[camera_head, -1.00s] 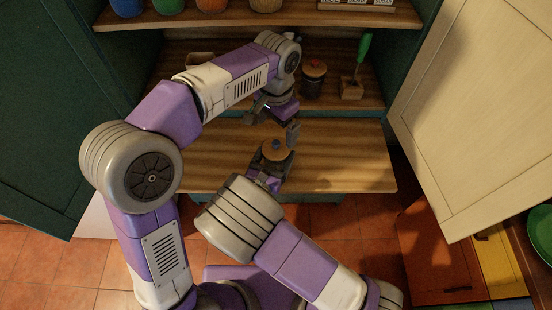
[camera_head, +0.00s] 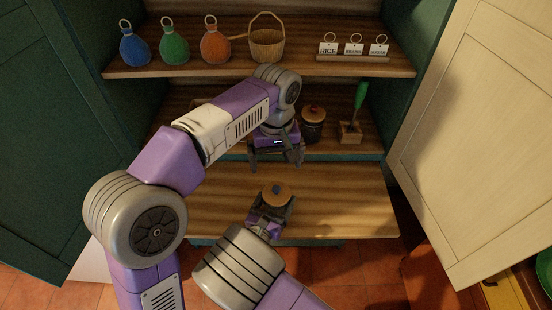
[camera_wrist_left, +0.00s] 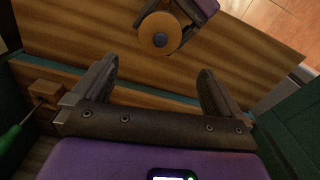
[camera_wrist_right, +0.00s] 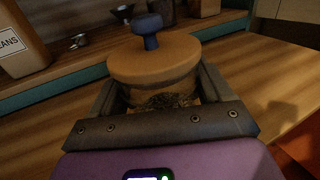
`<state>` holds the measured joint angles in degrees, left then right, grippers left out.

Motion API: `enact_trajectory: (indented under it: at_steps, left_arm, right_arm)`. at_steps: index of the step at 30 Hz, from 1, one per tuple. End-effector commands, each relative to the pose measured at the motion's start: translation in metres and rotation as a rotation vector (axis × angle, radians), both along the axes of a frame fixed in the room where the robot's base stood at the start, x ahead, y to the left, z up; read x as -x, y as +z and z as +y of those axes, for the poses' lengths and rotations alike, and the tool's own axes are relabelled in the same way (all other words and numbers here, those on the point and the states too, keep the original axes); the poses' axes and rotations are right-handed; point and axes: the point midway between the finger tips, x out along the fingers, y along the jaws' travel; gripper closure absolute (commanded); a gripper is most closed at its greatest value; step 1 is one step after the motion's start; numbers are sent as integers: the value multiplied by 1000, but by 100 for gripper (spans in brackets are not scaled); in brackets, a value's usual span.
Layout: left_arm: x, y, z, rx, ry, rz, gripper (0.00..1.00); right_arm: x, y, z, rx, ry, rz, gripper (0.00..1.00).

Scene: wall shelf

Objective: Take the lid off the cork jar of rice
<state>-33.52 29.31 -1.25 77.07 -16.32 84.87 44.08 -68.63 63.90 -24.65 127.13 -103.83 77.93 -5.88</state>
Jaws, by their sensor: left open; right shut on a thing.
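The cork jar (camera_wrist_right: 160,88) has a broad cork lid (camera_wrist_right: 155,62) with a blue knob (camera_wrist_right: 150,28). The lid sits on the jar, and the dark contents are hard to make out. My right gripper (camera_wrist_right: 155,98) is shut around the jar's body below the lid. In the head view the right gripper (camera_head: 272,208) and lid (camera_head: 276,197) are in front of the lower board. My left gripper (camera_head: 276,164) is open and empty, beyond the jar toward the shelf. The left wrist view shows the lid (camera_wrist_left: 160,33) and knob ahead of the open left fingers (camera_wrist_left: 158,72), clear of them.
Another jar with a red knob (camera_head: 313,124) and a wooden block (camera_head: 350,132) with a green-handled tool stand on the middle shelf. Flasks, a basket (camera_head: 267,40) and label cards (camera_head: 352,48) are on the upper shelf. A BEANS container (camera_wrist_right: 20,42) shows. The lower board (camera_head: 345,200) is largely clear.

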Motion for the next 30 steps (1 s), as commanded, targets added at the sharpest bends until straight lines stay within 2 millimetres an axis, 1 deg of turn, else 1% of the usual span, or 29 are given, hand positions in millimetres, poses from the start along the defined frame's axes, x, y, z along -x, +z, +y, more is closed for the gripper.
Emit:
enact_trajectory:
  at_steps: [4, 8, 11, 18, 21, 27, 30]
  left_arm:
    - [0, 1, 0, -1, 69, 1, 0]
    - [0, -10, 0, -2, 79, 3, 0]
    - [1, -26, 0, -2, 77, 4, 0]
    - [1, -74, 0, -3, 76, 6, 0]
    - [1, -90, 0, -2, 75, 3, 0]
    - [0, -112, 0, -2, 76, 2, 0]
    - [0, -116, 0, 0, 76, 1, 0]
  right_arm:
    - [0, 0, 0, 1, 0, 0, 76]
    - [0, 0, 0, 1, 0, 0, 76]
    - [0, 0, 0, 1, 0, 0, 76]
    - [0, 0, 0, 1, 0, 0, 76]
    - [0, 0, 0, 1, 0, 0, 76]
    - [0, 0, 0, 1, 0, 0, 76]
    - [0, 0, 0, 1, 0, 0, 76]
